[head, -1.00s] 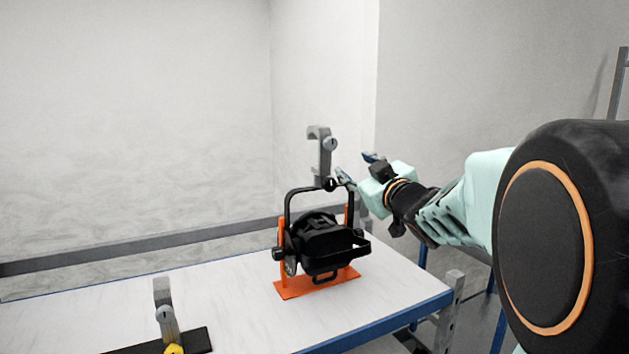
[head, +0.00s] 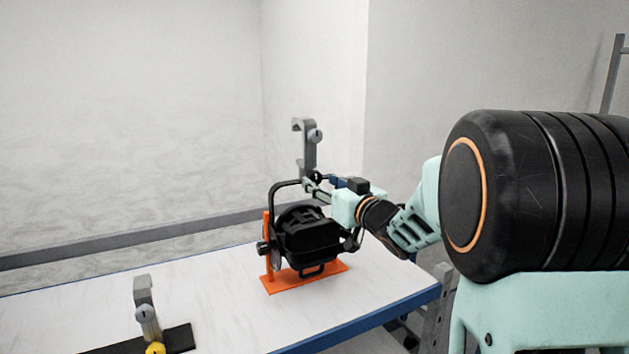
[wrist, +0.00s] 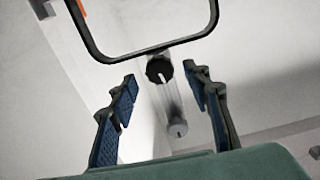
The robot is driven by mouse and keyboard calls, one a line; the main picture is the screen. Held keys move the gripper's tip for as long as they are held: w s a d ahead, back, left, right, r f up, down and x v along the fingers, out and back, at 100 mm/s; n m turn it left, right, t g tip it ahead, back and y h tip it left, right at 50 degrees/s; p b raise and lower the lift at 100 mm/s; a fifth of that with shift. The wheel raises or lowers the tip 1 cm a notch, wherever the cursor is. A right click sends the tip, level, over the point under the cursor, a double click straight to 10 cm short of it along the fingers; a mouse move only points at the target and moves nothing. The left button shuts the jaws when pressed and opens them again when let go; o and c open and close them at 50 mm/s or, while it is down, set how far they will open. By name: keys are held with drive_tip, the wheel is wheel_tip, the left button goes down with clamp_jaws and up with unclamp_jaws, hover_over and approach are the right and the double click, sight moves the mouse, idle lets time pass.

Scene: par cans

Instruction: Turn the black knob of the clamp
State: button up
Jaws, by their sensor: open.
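The black knob (wrist: 159,69) shows in the wrist view at the base of the grey clamp (wrist: 174,113), beside the lamp's black yoke (wrist: 130,52). In the head view the clamp (head: 308,150) stands upright on top of the yoke of the black par can (head: 308,239), and the knob (head: 316,176) is small and dark at its foot. My gripper (head: 318,189) reaches in from the right at yoke height. In the wrist view its open fingers (wrist: 163,83) lie on either side of the knob, with visible gaps, not touching it.
The par can rests on an orange stand (head: 305,280) on a white table (head: 220,300) with a blue edge. A second grey clamp (head: 146,304) with a yellow knob (head: 155,349) stands on a black base at the front left. The table between them is clear.

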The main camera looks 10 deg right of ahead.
sight(313, 177)
drive_tip(key=shift+x, duration=1.35)
drive_tip(key=shift+c, duration=0.4)
drive_tip(key=c, duration=1.1)
